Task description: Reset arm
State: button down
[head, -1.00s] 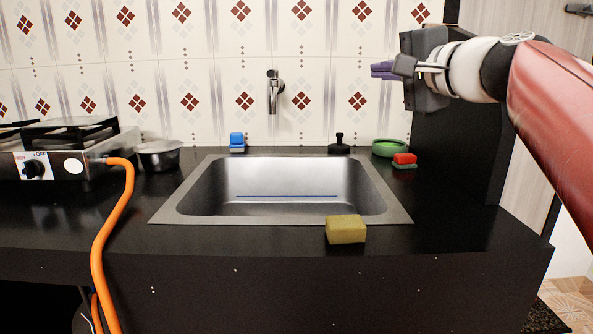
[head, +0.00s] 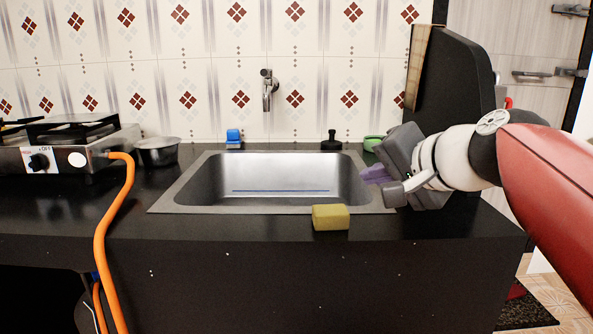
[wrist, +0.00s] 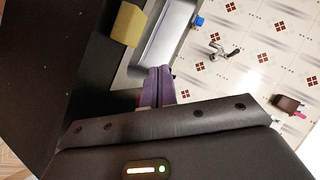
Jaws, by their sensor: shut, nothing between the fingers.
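My gripper (head: 375,175) is in the head view at the right end of the sink, its purple fingers pointing left over the sink's right rim. The fingers are closed together with nothing between them. In the wrist view the closed purple fingers (wrist: 158,84) point toward the sink. My arm comes in from the right of the head view.
A metal sink (head: 180,198) is set in the black counter (head: 135,220). A yellow sponge (head: 331,217) sits at its front edge. A stove (head: 75,157) with an orange hose and a metal pot (head: 157,152) are left. A green bowl (head: 372,142) and black upright panel (head: 455,85) are right.

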jog(key=s+d+f+n+g+h, duration=0.1)
jog(key=s+f+n+g+h, duration=0.2)
jog(key=s+f, duration=0.5)
jog(key=s+d+f+n+g+h, duration=0.2)
jog(key=s+f, duration=0.7)
jog(key=f, duration=0.8)
jog(key=shift+s+f+n+g+h, duration=0.2)
jog(key=shift+n+g+h, duration=0.2)
jog(key=shift+n, duration=0.5)
